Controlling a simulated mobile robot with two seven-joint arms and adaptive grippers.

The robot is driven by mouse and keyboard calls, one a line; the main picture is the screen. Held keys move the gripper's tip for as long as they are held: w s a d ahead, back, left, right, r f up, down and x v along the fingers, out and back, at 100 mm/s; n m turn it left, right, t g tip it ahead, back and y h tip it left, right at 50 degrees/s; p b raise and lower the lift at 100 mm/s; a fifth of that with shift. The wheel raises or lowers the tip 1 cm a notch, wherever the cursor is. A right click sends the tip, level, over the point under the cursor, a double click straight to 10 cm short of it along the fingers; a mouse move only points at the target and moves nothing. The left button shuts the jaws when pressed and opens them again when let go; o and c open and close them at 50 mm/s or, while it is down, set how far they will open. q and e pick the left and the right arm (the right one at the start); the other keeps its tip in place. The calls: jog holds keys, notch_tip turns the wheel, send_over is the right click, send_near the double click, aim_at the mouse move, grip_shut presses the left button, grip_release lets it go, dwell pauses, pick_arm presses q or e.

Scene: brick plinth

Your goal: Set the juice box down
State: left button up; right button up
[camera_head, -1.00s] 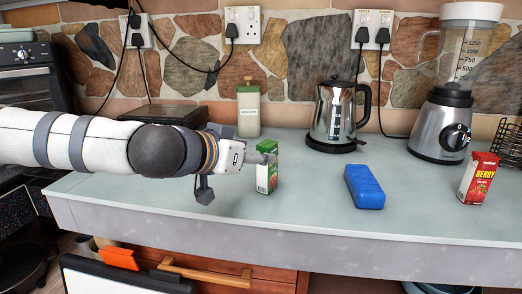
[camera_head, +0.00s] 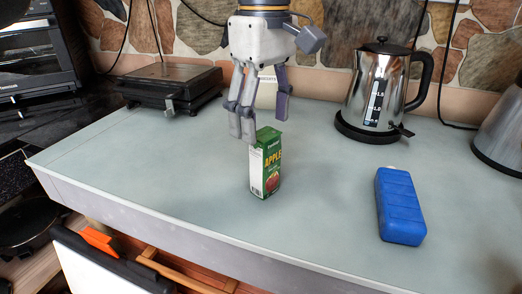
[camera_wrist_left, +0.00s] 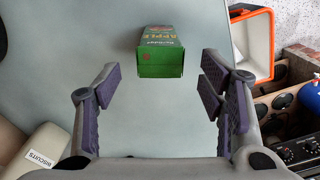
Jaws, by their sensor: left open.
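The green apple juice box (camera_head: 266,168) stands upright on the grey worktop (camera_head: 170,170) in the head view. My left gripper (camera_head: 262,128) hangs over it, pointing down, with its fingers spread and nothing gripped. In the left wrist view the juice box (camera_wrist_left: 161,52) shows its green top, beyond the open left gripper (camera_wrist_left: 162,85) and between the lines of its fingers. Clear worktop shows on both sides of the box there. My right gripper is in neither view.
A blue container (camera_head: 400,207) lies to the right of the box. A steel kettle (camera_head: 368,95) stands behind it. A black kitchen scale (camera_head: 165,88) sits back left, and a biscuit jar (camera_head: 266,92) is partly hidden behind my gripper. The front edge is near.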

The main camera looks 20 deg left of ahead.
aim_at(265, 172)
pick_arm(q)
notch_tip(265, 172, down, 11)
jog(key=shift+s+d, duration=0.15)
grip_shut()
